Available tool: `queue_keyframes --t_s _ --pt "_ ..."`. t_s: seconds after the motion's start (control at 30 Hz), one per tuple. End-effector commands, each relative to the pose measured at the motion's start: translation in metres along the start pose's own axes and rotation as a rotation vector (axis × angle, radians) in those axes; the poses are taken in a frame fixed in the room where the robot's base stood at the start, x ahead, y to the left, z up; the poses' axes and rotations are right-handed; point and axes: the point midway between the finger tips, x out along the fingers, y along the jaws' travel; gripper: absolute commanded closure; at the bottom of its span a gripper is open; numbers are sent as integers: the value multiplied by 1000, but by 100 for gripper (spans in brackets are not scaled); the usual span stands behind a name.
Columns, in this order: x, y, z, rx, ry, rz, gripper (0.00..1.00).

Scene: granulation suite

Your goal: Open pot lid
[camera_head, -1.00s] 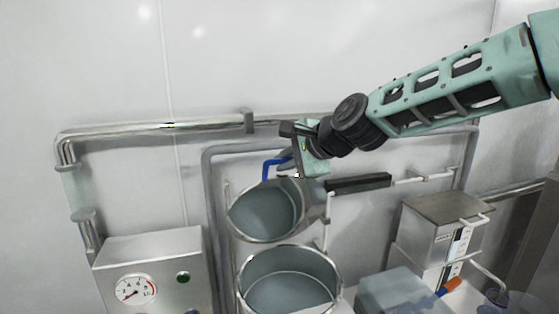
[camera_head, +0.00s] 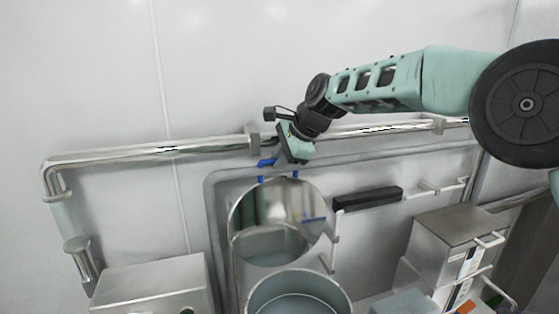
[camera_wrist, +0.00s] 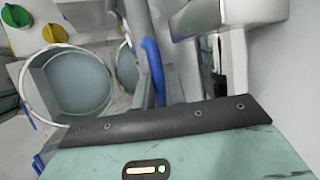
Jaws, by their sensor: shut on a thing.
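The round metal lid (camera_head: 300,205) stands raised and nearly upright behind the open pot (camera_head: 300,293) in the head view. Its shiny inner face is toward the camera. Its blue handle (camera_head: 267,163) is at the top edge. My gripper (camera_head: 285,158) is shut on the handle, above the lid. In the wrist view the blue handle (camera_wrist: 153,70) runs between the fingers (camera_wrist: 160,90). An open round vessel (camera_wrist: 75,82) with a grey interior lies left of them, probably the pot. The handle's gripped part is partly hidden.
A shiny wall pipe (camera_head: 160,150) runs just behind my gripper. A black bar (camera_head: 367,198) is on the wall at right. A steel box (camera_head: 150,285) is at lower left, and another metal unit (camera_head: 450,240) at right. The wall above is clear.

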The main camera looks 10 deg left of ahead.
Motion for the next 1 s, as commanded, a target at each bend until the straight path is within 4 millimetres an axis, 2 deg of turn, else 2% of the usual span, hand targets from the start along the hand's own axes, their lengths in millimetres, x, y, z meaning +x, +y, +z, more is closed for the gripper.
queue_keyframes --t_s 0.33,0.87,0.9,0.97,1.0 --pt "8 -10 -4 21 1 49 100" --pt "9 -11 -4 24 1 59 100" --pt "9 -11 -5 24 1 59 82" --pt "9 -11 -4 24 1 59 66" --pt "9 -11 -4 24 1 59 66"
